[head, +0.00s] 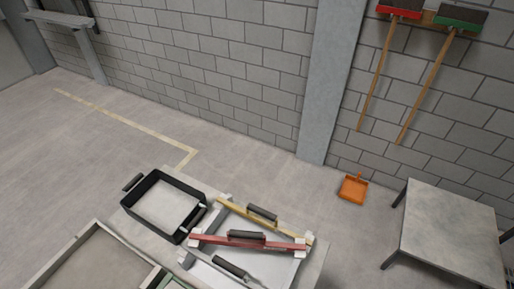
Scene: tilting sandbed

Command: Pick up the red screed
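The red screed (215,239) is a long, straight bar with a dark grip along its top middle. It lies across a pale rack or tray at the bottom centre of the head view, running nearly left to right. Its ends lie at white blocks. A yellow screed (236,212) with a similar dark grip lies just behind it, slanting down to the right, and their right ends come close together. Neither of my grippers shows in the head view, and nothing is seen touching the red screed.
A black-rimmed box (155,226) with dark side handles stands left of the screeds. A dark-handled tool (230,266) lies in front of the red screed. The sandbed's pale rim (62,257) is at lower left. A grey table (447,226) and orange dustpan (353,189) are right.

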